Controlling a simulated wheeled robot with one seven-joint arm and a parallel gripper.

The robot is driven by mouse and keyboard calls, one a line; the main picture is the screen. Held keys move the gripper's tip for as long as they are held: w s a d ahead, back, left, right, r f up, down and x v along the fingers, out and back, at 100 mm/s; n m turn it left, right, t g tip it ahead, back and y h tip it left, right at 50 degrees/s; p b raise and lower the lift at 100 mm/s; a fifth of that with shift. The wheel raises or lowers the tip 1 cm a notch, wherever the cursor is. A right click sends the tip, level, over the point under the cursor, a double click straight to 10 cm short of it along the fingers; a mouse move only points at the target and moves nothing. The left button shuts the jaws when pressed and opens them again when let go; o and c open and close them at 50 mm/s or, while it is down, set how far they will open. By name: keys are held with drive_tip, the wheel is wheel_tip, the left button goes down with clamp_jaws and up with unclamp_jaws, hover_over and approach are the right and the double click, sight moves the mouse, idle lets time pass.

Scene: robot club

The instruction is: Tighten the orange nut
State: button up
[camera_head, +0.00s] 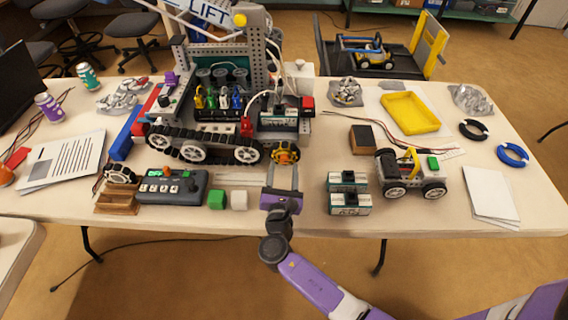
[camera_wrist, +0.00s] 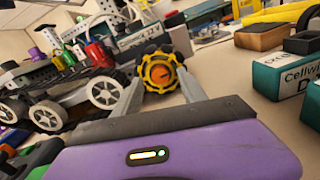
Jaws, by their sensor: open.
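The orange nut (camera_head: 285,153) is at the front right end of the tracked robot (camera_head: 215,120), in front of a dark wheel. In the wrist view the nut (camera_wrist: 160,73) is a yellow-orange ring with an orange centre. My gripper (camera_head: 283,172) is purple with pale fingers that point at the nut from the near side. In the wrist view its fingers (camera_wrist: 158,98) are spread, with the nut seen between and beyond their tips. I cannot tell whether the tips touch it.
Two teal-labelled battery blocks (camera_head: 348,203) and a small wheeled car (camera_head: 411,173) stand right of my gripper. A controller box (camera_head: 171,187), a green cube (camera_head: 217,199) and a white cube (camera_head: 239,200) stand left. A yellow tray (camera_head: 409,113) lies farther back.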

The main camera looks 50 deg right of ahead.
drive_tip(key=shift+x, duration=1.05)
drive_tip(key=shift+c, duration=0.2)
clamp_jaws()
